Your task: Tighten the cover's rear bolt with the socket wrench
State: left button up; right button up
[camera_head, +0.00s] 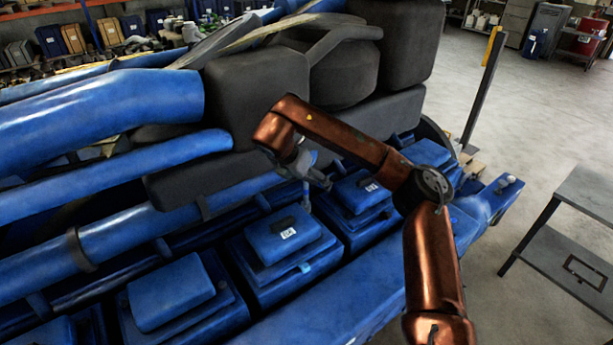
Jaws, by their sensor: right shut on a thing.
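My right gripper (314,176) is at the end of the copper arm, small and partly hidden by its own wrist. It is shut on what looks like the socket wrench (306,196), of which a thin grey upright part shows below the fingers. The gripper is over the blue engine, beside a blue cover with a white label (355,194). A second labelled blue cover (280,245) is nearer and to the left. I cannot make out the rear bolt or whether the wrench touches it. My left gripper is not in view.
Large blue pipes (100,110) and dark grey housings (255,90) crowd the engine behind and left of the gripper. A grey table (590,195) stands at the right. The floor (535,120) between is clear. Shelves with bins (75,40) stand at the back left.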

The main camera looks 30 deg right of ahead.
jog(key=m+g+p, duration=0.1)
jog(key=m+p, duration=0.1)
jog(key=p, duration=0.1)
jog(key=m+g+p, duration=0.1)
jog(key=m+p, duration=0.1)
jog(key=p, duration=0.1)
jog(key=m+g+p, duration=0.1)
jog(key=m+p, duration=0.1)
jog(key=p, duration=0.2)
jog(key=shift+r+m+g+h, duration=0.25)
jog(key=shift+m+g+h, duration=0.15)
jog(key=shift+f+m+p, duration=0.2)
jog(key=shift+m+p, duration=0.15)
jog(key=shift+m, duration=0.05)
jog(key=shift+s+f, duration=0.1)
